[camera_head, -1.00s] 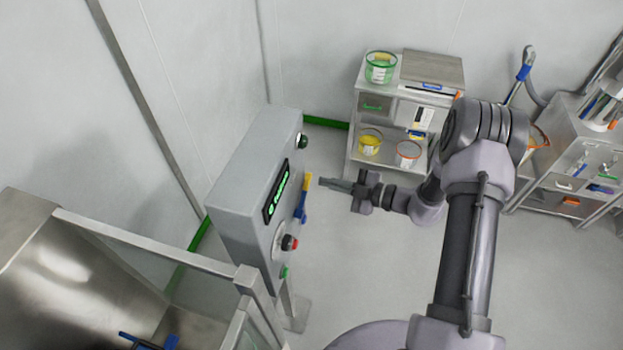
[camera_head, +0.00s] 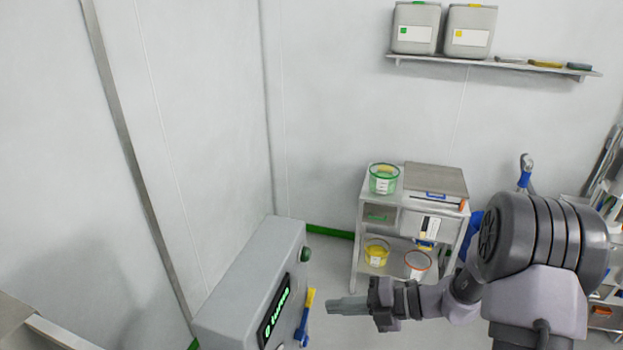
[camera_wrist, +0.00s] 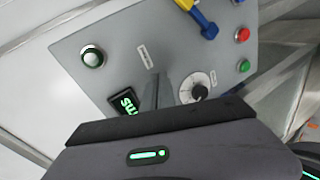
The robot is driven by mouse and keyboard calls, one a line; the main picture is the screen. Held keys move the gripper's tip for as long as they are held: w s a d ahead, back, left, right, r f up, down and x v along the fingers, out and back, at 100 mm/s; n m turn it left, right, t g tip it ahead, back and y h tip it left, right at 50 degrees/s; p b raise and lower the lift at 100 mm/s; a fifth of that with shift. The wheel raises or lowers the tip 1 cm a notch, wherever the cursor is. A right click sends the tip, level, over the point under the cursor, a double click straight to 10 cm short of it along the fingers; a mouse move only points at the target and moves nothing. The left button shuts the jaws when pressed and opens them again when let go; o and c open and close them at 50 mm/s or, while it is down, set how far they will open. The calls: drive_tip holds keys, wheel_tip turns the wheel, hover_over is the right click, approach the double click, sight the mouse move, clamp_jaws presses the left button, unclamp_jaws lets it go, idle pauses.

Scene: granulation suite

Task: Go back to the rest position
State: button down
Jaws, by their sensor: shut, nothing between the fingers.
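My gripper (camera_head: 334,306) is shut and empty in the head view. It is held out to the left at the end of my arm, to the right of a grey control box (camera_head: 246,290) and apart from it. The wrist view looks at the panel face (camera_wrist: 130,50) of this box, with a lit green display (camera_wrist: 128,103), a dial (camera_wrist: 198,90), a pale round button (camera_wrist: 92,57), a red button (camera_wrist: 242,35) and a blue-and-yellow handle (camera_wrist: 203,20). The handle also shows in the head view (camera_head: 305,318). The lower part of the box is cut off in the head view.
A steel cart (camera_head: 353,240) stands behind my arm, with a green-rimmed tub (camera_head: 383,179) on top and yellow (camera_head: 376,254) and orange-rimmed (camera_head: 417,265) tubs below. A wall shelf (camera_head: 480,64) holds two canisters (camera_head: 416,28). A cluttered rack (camera_head: 606,285) is at the right edge.

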drive_tip(key=s+a+n+g+h+b, duration=0.35)
drive_tip(key=s+n+b, duration=0.5)
drive_tip(key=n, duration=0.65)
drive_tip(key=s+d+f+n+t+h+b, duration=0.2)
drive_tip(key=s+n+h+b, duration=0.2)
drive_tip(key=n, duration=0.7)
drive_tip(key=s+d+f+n+t+h+b, duration=0.2)
drive_tip(key=s+d+n+t+h+b, duration=0.1)
drive_tip(key=s+n, duration=0.6)
drive_tip(key=shift+s+n+h+b, duration=0.25)
drive_tip(key=shift+n+h+b, duration=0.2)
drive_tip(key=shift+n+b, duration=0.55)
